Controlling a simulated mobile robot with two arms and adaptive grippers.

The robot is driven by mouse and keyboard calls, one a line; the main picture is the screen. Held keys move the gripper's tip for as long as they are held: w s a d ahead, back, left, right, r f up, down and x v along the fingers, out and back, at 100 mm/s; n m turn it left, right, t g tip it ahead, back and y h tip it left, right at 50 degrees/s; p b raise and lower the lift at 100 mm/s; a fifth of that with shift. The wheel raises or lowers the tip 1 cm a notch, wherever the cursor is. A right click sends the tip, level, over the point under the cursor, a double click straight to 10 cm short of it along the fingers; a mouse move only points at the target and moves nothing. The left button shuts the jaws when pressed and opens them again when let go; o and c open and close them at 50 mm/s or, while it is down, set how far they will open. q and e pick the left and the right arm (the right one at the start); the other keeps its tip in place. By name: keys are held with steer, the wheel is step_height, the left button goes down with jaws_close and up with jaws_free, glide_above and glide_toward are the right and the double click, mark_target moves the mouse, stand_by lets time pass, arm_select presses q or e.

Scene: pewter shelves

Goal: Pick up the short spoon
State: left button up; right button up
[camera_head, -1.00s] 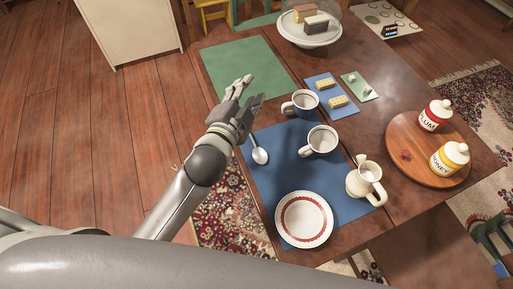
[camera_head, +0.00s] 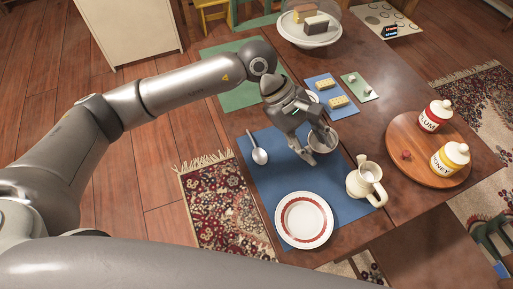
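The short silver spoon (camera_head: 259,155) lies on the left part of the blue placemat (camera_head: 267,187), its bowl toward the plate and its handle pointing up-left. My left gripper (camera_head: 318,151) points down over the placemat, to the right of the spoon and apart from it. Its fingers look spread, at the near white mug (camera_head: 325,146), which they partly cover. I cannot tell whether they touch the mug. The far mug is mostly hidden behind my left gripper. My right gripper is not in view.
A red-rimmed plate (camera_head: 304,219) and a cream jug (camera_head: 366,181) stand on the near side. A round wooden tray (camera_head: 400,165) holds two lidded jars at the right. A green placemat (camera_head: 238,97) lies behind my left arm. A domed cake stand (camera_head: 309,40) stands at the back.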

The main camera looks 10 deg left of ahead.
arm_select(q)
steer(key=w+a+f+m+t+y, duration=0.1)
steer(key=w+a+y, duration=0.3)
steer(key=a, duration=0.4)
steer(key=w+a+m+t+y, duration=0.1)
steer(key=w+a+y, duration=0.2)
steer(key=a, duration=0.4)
glide_above(252, 139)
steer(key=shift+y, duration=0.3)
step_height(252, 139, down, 6)
steer(key=shift+w+d+r+p, duration=0.15)
steer(key=shift+p, duration=0.15)
steer(key=f+p, duration=0.1)
steer(key=f, duration=0.3)
steer(key=shift+a+f, duration=0.15)
steer(key=shift+a, duration=0.05)
steer(key=shift+f, duration=0.5)
jaws_close()
